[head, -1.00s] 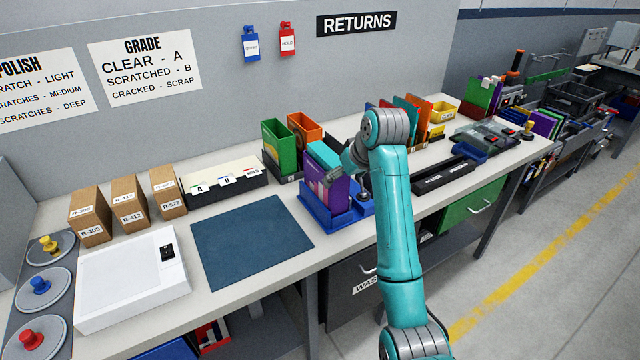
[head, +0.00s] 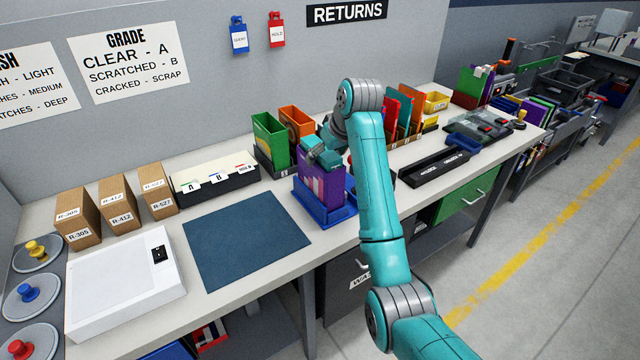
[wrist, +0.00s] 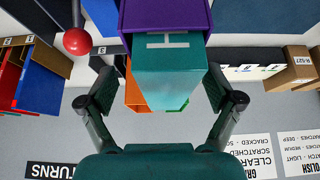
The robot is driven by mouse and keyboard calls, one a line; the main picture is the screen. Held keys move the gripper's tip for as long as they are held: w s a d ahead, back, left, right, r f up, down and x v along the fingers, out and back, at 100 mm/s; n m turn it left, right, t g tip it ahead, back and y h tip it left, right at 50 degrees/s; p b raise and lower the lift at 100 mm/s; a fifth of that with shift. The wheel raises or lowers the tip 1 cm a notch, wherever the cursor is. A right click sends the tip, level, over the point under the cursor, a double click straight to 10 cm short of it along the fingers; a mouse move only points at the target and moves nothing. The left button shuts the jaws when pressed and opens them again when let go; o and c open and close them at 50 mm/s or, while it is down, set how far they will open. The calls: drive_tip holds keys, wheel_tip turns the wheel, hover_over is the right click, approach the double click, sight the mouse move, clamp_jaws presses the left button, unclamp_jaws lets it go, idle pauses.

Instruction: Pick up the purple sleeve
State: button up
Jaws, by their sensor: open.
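The purple sleeve (head: 320,182) stands upright in a blue tray (head: 338,213) near the front of the bench. In the wrist view a purple surface (wrist: 165,14) shows at the top edge. A teal block (wrist: 170,72) with a white mark adjoins it, between my fingers. I cannot tell whether the block sits inside the sleeve or beside it. My gripper (wrist: 166,88) is open, its two fingers apart on either side of the teal block, with no clear contact. In the head view my gripper (head: 318,154) is at the sleeve's top, its fingertips partly hidden.
Green (head: 270,138) and orange (head: 296,122) sleeves stand in a dark holder behind. A blue mat (head: 245,238) lies to the left. A file box (head: 215,180) and brown boxes (head: 118,205) line the wall side. Several upright sleeves (head: 402,112) stand to the right.

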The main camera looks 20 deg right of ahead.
drive_tip(key=shift+a+x, duration=0.15)
drive_tip(key=shift+x, duration=0.9)
drive_tip(key=shift+a+x, duration=0.15)
drive_tip(key=shift+x, duration=0.9)
drive_tip(key=c, duration=1.7)
